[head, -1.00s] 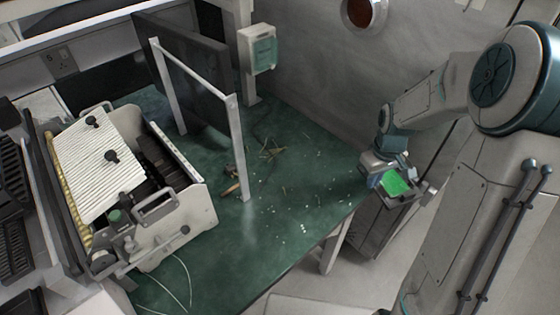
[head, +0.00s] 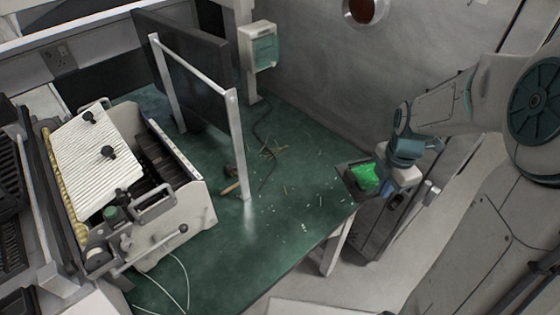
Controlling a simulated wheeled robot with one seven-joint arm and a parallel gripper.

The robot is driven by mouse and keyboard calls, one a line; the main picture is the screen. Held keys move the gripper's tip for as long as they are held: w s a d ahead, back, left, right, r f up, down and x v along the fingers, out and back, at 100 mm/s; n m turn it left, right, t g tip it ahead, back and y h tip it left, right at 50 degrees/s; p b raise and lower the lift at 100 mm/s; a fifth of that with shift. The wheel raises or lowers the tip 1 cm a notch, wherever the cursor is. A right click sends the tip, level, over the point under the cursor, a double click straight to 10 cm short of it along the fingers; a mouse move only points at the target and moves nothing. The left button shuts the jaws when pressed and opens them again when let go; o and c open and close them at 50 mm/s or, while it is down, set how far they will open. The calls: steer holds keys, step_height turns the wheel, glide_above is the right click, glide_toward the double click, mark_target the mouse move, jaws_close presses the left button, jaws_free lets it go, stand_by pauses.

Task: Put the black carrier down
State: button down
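The black carrier (head: 349,183) is a small dark open tray with a bright green thing (head: 366,176) in it. It shows at the right end of the green bench top (head: 280,225), near the corner. My gripper (head: 382,176) is at the carrier's right side and holds it. The fingertips are mostly hidden behind the green thing and the wrist. I cannot tell whether the carrier's underside touches the bench.
A cream machine with a ribbed white panel (head: 97,155) stands on the bench at left. A metal frame (head: 238,150) with a dark panel rises behind it. Scraps and a wooden-handled tool (head: 231,188) lie mid-bench. A dark cabinet (head: 375,230) stands beyond the bench edge. The bench's front right is mostly clear.

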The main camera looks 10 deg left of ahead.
steer(key=s+n, duration=0.1)
steer(key=n, duration=0.3)
steer(key=b, duration=0.2)
glide_above(332, 205)
steer(key=shift+n, duration=0.4)
step_height(332, 205, down, 6)
steer(key=shift+s+f, duration=0.1)
steer(key=shift+f, duration=0.1)
step_height(332, 205, down, 4)
steer(key=shift+f, duration=0.1)
steer(key=c, duration=1.6)
jaws_free()
